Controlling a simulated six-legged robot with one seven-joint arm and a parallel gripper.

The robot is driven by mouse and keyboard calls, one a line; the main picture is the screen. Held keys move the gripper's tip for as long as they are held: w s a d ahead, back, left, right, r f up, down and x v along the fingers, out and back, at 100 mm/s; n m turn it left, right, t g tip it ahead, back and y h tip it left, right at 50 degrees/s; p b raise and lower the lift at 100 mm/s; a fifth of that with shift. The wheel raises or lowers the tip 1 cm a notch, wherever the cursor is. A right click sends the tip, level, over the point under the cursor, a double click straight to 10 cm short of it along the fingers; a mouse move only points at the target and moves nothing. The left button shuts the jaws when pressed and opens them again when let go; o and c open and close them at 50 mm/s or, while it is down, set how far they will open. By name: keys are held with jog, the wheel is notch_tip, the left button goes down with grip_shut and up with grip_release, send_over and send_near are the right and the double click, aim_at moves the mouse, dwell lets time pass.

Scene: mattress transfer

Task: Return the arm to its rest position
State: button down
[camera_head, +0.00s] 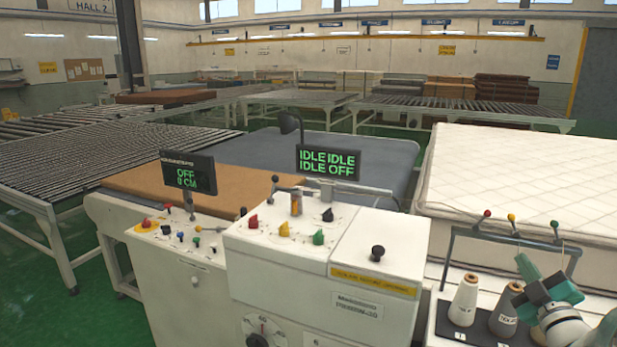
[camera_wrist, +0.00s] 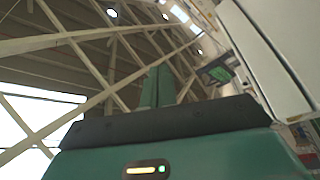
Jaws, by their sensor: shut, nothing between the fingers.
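My gripper (camera_head: 527,268) shows at the lower right of the head view, green and dark grey. It is raised beside the thread cones at the right machine. In the wrist view my gripper (camera_wrist: 161,85) has its two green fingers together and empty, pointing up towards the roof beams.
A white control console (camera_head: 322,262) with coloured knobs stands in front. A white quilted mattress (camera_head: 520,175) lies behind. Roller tables (camera_head: 110,165) stand left.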

jog(key=s+a+m+g+h, duration=0.25)
jog(key=a+m+g, duration=0.5)
jog(key=a, duration=0.65)
jog(key=s+a+f+m+g+y, duration=0.1)
jog(key=s+a+g, duration=0.3)
jog(key=s+a, duration=0.4)
jog(key=s+a+f+m+g+y, duration=0.1)
jog(key=s+a+f+g+y, duration=0.2)
jog(key=s+a, duration=0.6)
jog(key=shift+s+f+g, duration=0.35)
jog(key=shift+s+f, duration=0.1)
jog(key=shift+f, duration=0.3)
